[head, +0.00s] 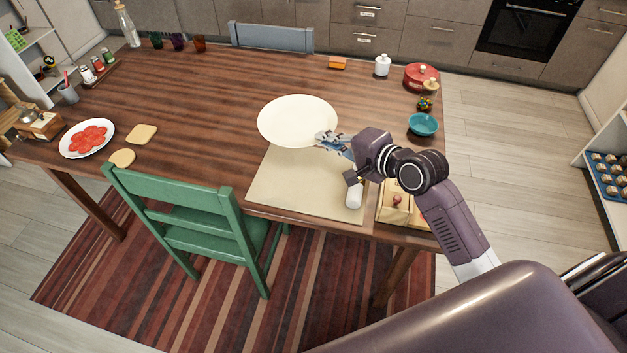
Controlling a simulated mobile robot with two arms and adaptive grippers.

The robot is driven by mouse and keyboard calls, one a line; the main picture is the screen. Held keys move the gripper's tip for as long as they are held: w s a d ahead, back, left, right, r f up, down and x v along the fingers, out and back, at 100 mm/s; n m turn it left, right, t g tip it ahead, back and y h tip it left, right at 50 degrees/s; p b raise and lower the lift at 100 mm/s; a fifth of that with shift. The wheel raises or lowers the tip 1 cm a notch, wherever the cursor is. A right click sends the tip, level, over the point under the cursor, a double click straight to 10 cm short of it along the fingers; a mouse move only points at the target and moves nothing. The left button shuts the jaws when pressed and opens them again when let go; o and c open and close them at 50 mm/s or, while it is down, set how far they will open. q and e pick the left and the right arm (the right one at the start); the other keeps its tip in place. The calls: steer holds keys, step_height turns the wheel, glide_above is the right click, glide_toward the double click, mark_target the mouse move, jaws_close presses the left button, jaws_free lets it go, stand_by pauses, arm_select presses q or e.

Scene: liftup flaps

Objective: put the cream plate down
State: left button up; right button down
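The cream plate (297,118) is a large, round, pale disc near the middle of the table, looking about level. My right gripper (325,139) comes in from the right and is shut on the plate's lower right rim. The plate overlaps the far edge of a beige mat (300,185) in the picture. I cannot tell how high the plate is above the wooden table (225,90). My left gripper is not in view.
A wooden box (396,208) and a white cylinder (354,195) are by the mat's right side. A teal bowl (423,125) and a red pot (421,76) stand at the right edge. A plate of red slices (87,138) is left. The table's centre left is clear. A green chair (180,205) stands in front.

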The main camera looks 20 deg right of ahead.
step_height(320, 180, down, 4)
steer(key=b, duration=0.2)
glide_above(324, 195)
step_height(324, 195, down, 11)
steer(key=shift+w+r, duration=0.1)
steer(key=shift+w, duration=0.05)
step_height(324, 195, down, 5)
steer(key=shift+r+b, duration=0.2)
steer(key=shift+b, duration=0.65)
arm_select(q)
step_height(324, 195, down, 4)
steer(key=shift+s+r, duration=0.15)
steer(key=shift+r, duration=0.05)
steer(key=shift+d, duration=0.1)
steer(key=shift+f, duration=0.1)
arm_select(e)
steer(key=shift+f, duration=0.1)
steer(key=c, duration=2.6)
jaws_free()
steer(key=shift+f, duration=0.1)
steer(key=shift+o, duration=0.9)
